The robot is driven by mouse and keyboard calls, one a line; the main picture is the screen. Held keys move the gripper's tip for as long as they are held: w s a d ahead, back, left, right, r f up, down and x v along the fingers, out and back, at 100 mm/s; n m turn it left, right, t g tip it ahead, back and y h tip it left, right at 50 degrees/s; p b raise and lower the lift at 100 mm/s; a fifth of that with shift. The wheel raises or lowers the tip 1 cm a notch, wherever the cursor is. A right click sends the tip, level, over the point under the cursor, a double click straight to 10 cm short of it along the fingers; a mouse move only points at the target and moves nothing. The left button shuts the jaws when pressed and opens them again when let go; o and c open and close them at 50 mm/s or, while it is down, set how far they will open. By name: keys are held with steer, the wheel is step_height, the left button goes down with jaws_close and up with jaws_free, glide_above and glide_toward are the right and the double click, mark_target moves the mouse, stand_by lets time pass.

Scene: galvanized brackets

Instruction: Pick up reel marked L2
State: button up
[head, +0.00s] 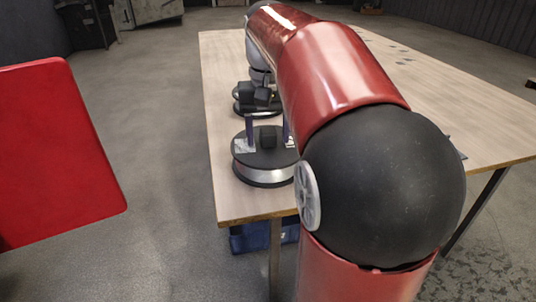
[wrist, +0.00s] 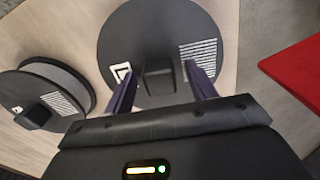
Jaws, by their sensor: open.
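A black-topped reel with a silver side (head: 262,173) stands on the table near its front left corner. In the wrist view its round top (wrist: 155,30) carries a dark block handle (wrist: 158,78), a small white label and a striped label. The lettering is too small to read, so I cannot tell if it says L2. My gripper (head: 268,146) is open, its two purple fingers pointing down on either side of the handle; it also shows in the wrist view (wrist: 161,72). Whether the fingers touch the reel is unclear.
A second reel (head: 243,108) stands just behind, partly hidden by my arm; it shows at left in the wrist view (wrist: 40,95). The wooden table (head: 222,75) has small flat pieces farther back. A red panel (head: 60,150) is at left. A blue bin (head: 250,240) sits below.

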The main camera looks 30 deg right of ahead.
jaws_close()
stand_by(0.3)
steer(key=shift+r, duration=0.15)
